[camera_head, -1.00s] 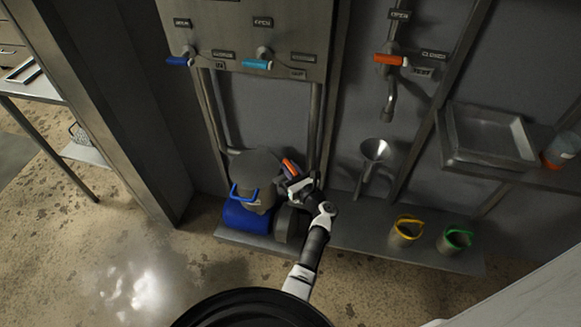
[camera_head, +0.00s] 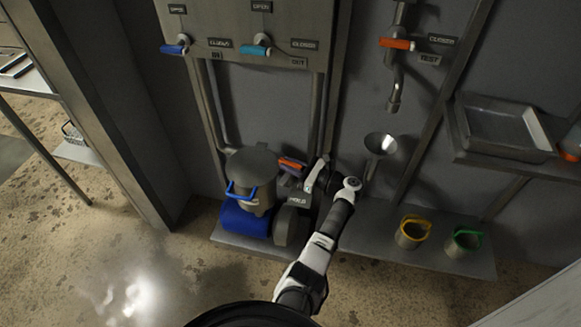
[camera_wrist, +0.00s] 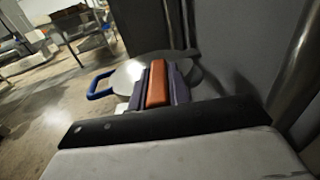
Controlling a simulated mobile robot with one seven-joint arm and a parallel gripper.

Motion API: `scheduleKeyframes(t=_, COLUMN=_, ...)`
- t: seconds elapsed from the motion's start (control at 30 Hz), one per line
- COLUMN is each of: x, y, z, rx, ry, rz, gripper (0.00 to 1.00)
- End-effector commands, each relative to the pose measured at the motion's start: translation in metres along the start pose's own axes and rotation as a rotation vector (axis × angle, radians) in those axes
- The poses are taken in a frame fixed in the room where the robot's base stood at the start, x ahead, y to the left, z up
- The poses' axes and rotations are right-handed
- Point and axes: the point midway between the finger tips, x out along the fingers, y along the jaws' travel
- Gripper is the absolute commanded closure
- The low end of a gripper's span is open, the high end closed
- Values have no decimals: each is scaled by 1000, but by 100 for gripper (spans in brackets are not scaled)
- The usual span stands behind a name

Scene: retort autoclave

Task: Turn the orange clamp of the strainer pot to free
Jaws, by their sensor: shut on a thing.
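The strainer pot (camera_head: 252,168) is a grey lidded pot with a blue handle, low at the wall; its round lid also shows in the wrist view (camera_wrist: 127,76). The orange clamp (camera_head: 291,166) is at the right side of the pot. In the wrist view the orange clamp (camera_wrist: 158,84) lies between the two dark fingers of my gripper (camera_wrist: 158,88). My gripper (camera_head: 297,168) is shut on the clamp and reaches it from the right. The far end of the clamp and its pivot are hidden by the fingers.
A blue cylinder (camera_head: 245,222) lies in front of the pot. A funnel (camera_head: 380,144), a yellow-rimmed bucket (camera_head: 411,233) and a green-rimmed bucket (camera_head: 463,241) are to the right. Blue, cyan and orange valve handles are above on the wall. Floor at the left is clear.

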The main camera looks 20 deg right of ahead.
Motion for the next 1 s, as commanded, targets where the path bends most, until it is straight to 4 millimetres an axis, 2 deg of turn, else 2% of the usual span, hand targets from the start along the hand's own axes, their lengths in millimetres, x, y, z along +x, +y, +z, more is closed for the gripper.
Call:
scheduleKeyframes(t=0.33, x=0, y=-1, z=2, rx=-2, ry=0, rz=0, gripper=100)
scheduleKeyframes(t=0.37, x=0, y=-1, z=2, rx=-2, ry=0, rz=0, gripper=79)
scheduleKeyframes(t=0.5, x=0, y=-1, z=1, rx=-2, ry=0, rz=0, gripper=61)
scheduleKeyframes(t=0.83, x=-3, y=0, z=0, rx=-1, ry=0, rz=0, gripper=60)
scheduleKeyframes(t=1.0, x=-26, y=-1, z=-1, rx=-1, ry=1, rz=-2, gripper=60)
